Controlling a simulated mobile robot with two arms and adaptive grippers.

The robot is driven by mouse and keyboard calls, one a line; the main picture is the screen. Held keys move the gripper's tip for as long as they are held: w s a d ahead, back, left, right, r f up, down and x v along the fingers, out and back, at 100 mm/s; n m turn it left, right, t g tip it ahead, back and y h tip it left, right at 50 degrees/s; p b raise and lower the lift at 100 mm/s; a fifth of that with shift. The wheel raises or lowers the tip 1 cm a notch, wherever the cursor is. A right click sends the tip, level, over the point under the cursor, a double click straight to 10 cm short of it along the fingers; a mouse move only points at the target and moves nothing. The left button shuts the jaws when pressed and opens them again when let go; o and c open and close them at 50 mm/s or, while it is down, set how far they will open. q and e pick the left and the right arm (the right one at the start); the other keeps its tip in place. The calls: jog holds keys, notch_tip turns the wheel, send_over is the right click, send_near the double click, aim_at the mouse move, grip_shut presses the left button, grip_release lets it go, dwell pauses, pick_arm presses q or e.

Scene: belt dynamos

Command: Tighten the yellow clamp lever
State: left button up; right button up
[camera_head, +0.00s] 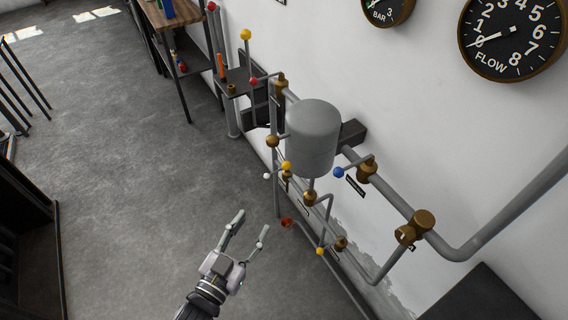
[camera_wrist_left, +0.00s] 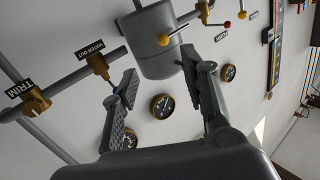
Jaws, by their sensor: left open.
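Several levers with yellow ball knobs show, and I cannot tell for sure which one is the clamp lever. One yellow knob (camera_head: 286,165) sits just below the grey tank (camera_head: 312,140). A tall lever has a yellow knob (camera_head: 246,34) at the upper left of the pipework, and a low one (camera_head: 320,252) sits near the floor. My right gripper is not in view.
A blue knob (camera_head: 338,172), red knob (camera_head: 253,81) and white knob (camera_head: 267,176) crowd the pipes. A pipe (camera_head: 405,203) runs along the wall to the right. A wooden table (camera_head: 176,12) stands at the back. The grey floor (camera_head: 130,170) at left is clear.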

pick_arm(q)
jog(key=r, duration=0.2)
jog(key=p, duration=0.2)
send_near(284, 168)
jog(key=p+x, duration=0.1)
jog(key=x, duration=0.8)
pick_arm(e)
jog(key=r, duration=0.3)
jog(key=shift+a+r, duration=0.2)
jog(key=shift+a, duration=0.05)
pick_arm(q)
jog(key=shift+s, duration=0.1)
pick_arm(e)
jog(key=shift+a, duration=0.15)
pick_arm(q)
jog(key=c, duration=1)
grip_shut()
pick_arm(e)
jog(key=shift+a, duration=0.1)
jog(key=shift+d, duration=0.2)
